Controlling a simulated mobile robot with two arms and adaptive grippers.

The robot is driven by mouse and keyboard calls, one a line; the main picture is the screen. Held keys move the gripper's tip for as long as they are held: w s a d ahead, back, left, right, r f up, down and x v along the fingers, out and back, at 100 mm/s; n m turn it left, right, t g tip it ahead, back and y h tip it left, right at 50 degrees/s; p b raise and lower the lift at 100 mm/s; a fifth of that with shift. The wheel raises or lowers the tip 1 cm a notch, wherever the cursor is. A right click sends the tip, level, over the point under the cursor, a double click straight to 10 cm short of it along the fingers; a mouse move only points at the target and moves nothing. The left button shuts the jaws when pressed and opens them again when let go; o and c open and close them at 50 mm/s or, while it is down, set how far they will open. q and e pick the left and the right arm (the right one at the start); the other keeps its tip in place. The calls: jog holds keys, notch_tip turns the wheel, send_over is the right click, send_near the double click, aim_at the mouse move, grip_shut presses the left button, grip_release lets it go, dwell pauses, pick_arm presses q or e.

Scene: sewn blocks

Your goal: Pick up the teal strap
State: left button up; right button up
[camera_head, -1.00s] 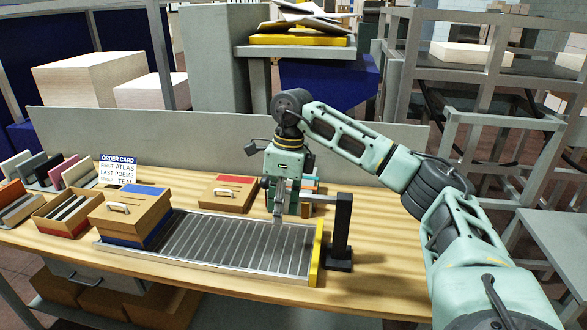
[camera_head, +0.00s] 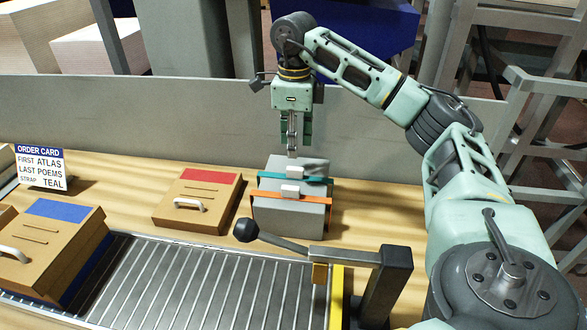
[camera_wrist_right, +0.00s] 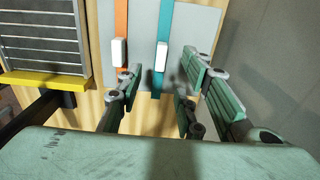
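The teal strap (camera_head: 312,180) runs across the top of a grey block (camera_head: 298,215) and carries a white buckle. An orange strap (camera_head: 262,194) with its own white buckle runs parallel, on the near side. My right gripper (camera_head: 292,150) points down above the far part of the block, close to the teal strap. My left gripper is out of view.
An order card (camera_head: 41,168) reads strap teal. A box with a red label (camera_head: 197,200) stands left of the block. A roller conveyor (camera_head: 190,285) and a post with a black-knobbed lever (camera_head: 385,285) are in front. A grey panel (camera_head: 150,115) stands behind.

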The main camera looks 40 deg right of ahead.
aim_at(295, 168)
jog(key=shift+w+d+f, duration=0.15)
jog(key=shift+w+f, duration=0.05)
jog(key=shift+f, duration=0.5)
jog(key=shift+s+a+f+p, duration=0.2)
jog(key=shift+s+f+p, duration=0.25)
jog(key=shift+f, duration=0.2)
jog(key=f, duration=0.1)
jog(key=f+p, duration=0.1)
jog(key=f, duration=0.2)
jog(key=shift+w+d+f+p, duration=0.2)
jog(key=shift+w+f+p, duration=0.05)
jog(key=shift+f+p, duration=0.1)
jog(key=shift+f, duration=0.15)
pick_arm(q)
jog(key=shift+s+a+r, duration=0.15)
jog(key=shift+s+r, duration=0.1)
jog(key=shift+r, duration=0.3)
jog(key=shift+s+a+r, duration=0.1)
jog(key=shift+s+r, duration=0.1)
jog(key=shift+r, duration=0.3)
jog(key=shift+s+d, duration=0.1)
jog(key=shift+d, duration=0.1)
pick_arm(e)
grip_shut()
